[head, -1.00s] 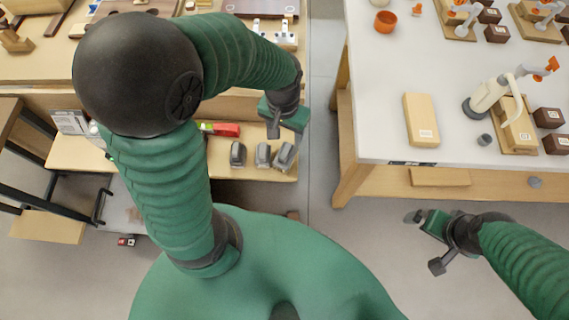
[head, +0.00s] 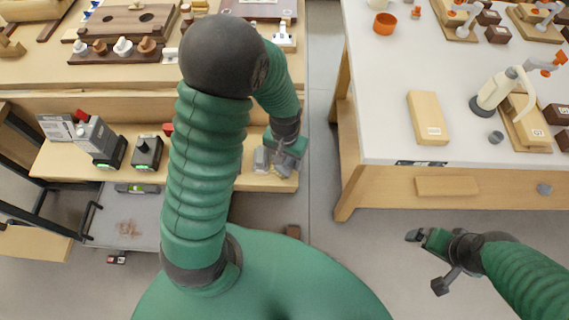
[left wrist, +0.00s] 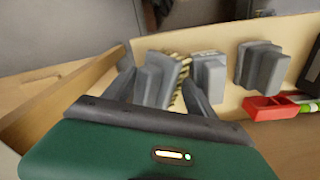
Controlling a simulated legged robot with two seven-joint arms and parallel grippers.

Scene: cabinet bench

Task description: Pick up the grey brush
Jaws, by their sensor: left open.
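In the head view my left gripper (head: 282,158) is over the right end of the row and partly hides that brush. My right gripper (head: 428,262) hangs empty over the floor.
A wooden side wall (left wrist: 60,95) is close to the left of my left gripper. The wooden bench (head: 130,80) rises behind the shelf. A white table (head: 385,130) stands to the right across a floor gap.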

